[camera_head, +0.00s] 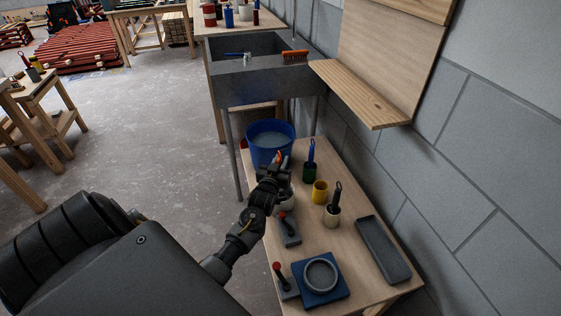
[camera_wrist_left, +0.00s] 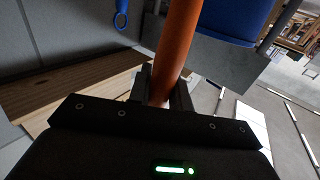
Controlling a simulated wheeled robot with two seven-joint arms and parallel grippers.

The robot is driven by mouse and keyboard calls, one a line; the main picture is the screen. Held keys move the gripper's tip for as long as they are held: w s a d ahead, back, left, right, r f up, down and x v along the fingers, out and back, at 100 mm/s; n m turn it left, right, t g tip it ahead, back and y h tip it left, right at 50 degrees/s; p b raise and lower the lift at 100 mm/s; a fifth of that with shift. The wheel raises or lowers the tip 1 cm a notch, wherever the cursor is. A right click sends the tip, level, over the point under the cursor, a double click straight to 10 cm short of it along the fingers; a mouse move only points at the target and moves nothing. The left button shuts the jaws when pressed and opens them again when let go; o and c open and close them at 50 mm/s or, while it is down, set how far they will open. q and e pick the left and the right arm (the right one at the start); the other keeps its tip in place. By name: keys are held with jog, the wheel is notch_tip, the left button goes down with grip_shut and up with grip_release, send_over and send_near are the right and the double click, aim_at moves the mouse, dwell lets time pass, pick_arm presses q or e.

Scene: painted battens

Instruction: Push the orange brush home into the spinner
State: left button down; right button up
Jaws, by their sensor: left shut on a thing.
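The orange brush shows as an orange handle (camera_wrist_left: 178,45) in the left wrist view, standing between my fingers. In the head view only its orange top (camera_head: 278,156) shows above my gripper. My left gripper (camera_head: 273,174) is shut on this handle, over the left side of the wooden bench (camera_head: 345,240). The brush's lower end is hidden behind my gripper. A pale cup-like thing (camera_head: 287,204) shows partly below the gripper; I cannot tell whether it is the spinner or whether the brush touches it. My right gripper is not in view.
A blue bucket (camera_head: 270,136) stands just behind the gripper. A green cup with a blue-handled brush (camera_head: 311,150), a yellow cup (camera_head: 320,192) and a cream cup (camera_head: 332,217) stand to the right. A grey tray (camera_head: 383,250) and a blue block with a ring (camera_head: 321,292) lie nearer.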

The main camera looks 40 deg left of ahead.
pick_arm(q)
jog(key=shift+f+b, duration=1.5)
jog(key=shift+f, duration=0.65)
jog(key=c, duration=1.2)
grip_release()
jog(key=v, duration=1.1)
jog(key=shift+w, duration=0.1)
